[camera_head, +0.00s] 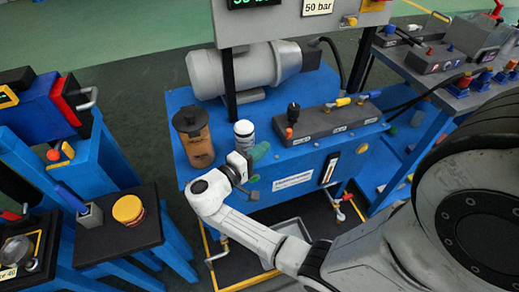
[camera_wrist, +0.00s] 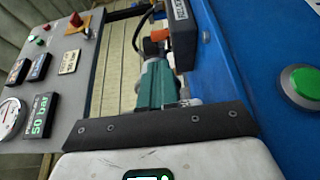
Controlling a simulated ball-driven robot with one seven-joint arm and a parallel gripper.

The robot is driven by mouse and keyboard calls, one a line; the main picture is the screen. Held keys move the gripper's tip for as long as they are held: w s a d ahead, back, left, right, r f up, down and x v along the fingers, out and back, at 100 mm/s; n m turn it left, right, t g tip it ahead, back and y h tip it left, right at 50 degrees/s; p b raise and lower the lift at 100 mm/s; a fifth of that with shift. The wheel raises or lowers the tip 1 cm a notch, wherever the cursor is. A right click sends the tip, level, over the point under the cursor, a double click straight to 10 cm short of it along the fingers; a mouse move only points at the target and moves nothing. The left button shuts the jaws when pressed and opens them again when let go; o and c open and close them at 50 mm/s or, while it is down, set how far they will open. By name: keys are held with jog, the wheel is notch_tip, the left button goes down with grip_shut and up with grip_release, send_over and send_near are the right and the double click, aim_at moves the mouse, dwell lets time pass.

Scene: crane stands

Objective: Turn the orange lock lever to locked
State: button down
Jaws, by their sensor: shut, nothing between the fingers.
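No lever can be surely read as the orange lock lever. A small orange part (camera_head: 289,132) sits at the left end of the dark valve block (camera_head: 340,119), below a black knob. An orange part (camera_wrist: 158,35) also shows just beyond my fingertips in the wrist view, beside a dark labelled block (camera_wrist: 182,35). My gripper (camera_head: 263,149) is at the front edge of the blue unit, left of the valve block. Its teal fingers (camera_wrist: 153,70) are together and empty. They appear apart from the orange part. The lever's setting is not readable.
A white-capped bottle (camera_head: 244,131) and a brown canister (camera_head: 194,140) stand close left of my gripper. A grey motor (camera_head: 245,68) lies behind. A green button (camera_wrist: 302,83) is at right.

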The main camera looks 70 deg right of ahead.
send_near(290, 127)
jog(key=shift+s+d+r, duration=0.25)
jog(key=shift+s+d, duration=0.2)
jog(key=shift+d, duration=0.1)
jog(key=shift+s+d+r, duration=0.3)
jog(key=shift+s+d, duration=0.15)
jog(key=shift+d, duration=0.1)
jog(key=shift+s, duration=0.1)
jog(key=shift+s+a+n+t+h+p, duration=0.1)
jog(key=shift+s+n+t+h+p, duration=0.2)
jog(key=shift+n+t+p, duration=0.25)
jog(key=shift+s+t, duration=0.1)
jog(key=shift+t, duration=0.15)
